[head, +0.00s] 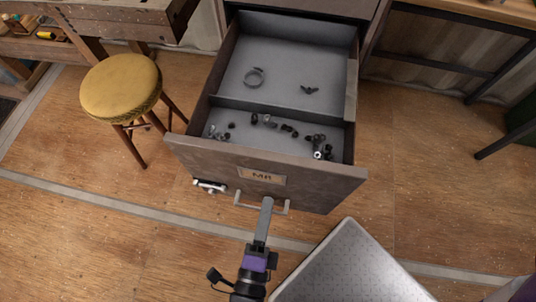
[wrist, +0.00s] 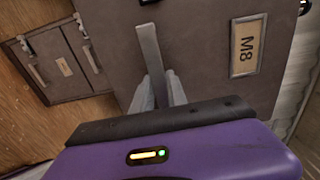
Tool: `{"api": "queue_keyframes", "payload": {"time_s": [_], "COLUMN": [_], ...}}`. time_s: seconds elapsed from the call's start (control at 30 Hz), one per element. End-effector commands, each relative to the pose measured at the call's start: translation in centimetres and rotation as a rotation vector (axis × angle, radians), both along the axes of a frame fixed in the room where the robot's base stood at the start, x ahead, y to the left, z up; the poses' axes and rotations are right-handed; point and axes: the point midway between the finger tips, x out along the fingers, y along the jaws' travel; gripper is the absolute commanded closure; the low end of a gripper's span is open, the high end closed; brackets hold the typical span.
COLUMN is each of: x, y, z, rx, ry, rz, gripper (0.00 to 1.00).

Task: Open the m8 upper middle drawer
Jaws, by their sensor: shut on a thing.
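The M8 drawer (head: 325,183) is pulled far out of its cabinet, and its inside shows from above. Its grey-brown front carries an M8 label (head: 262,177) and a pale bar handle (head: 246,206). My gripper (head: 266,206) is shut on the handle near its middle. In the wrist view, the handle (wrist: 150,48) runs between the fingers of my gripper (wrist: 160,92), with the M8 label (wrist: 245,47) to the right.
A yellow stool (head: 121,84) stands close on the left. A desk frame (head: 455,50) is at right. Wooden floor (head: 430,190) is clear right of the drawer.

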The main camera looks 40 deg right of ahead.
Motion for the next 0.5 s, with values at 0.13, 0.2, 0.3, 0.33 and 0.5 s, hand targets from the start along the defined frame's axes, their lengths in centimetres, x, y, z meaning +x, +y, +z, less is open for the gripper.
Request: {"api": "queue_keyframes", "payload": {"time_s": [0.13,0.2,0.3,0.33,0.5], "x": [-0.04,-0.03,-0.03,-0.02,-0.03], "y": [0.16,0.15,0.14,0.15,0.10], "z": [-0.08,-0.08,-0.08,-0.08,-0.06], "rx": [0.001,0.001,0.001,0.001,0.000], "ry": [0.002,0.002,0.002,0.002,0.001], "rz": [0.003,0.004,0.004,0.004,0.003], "gripper": [1.00,1.00,1.00,0.80,0.60]}}
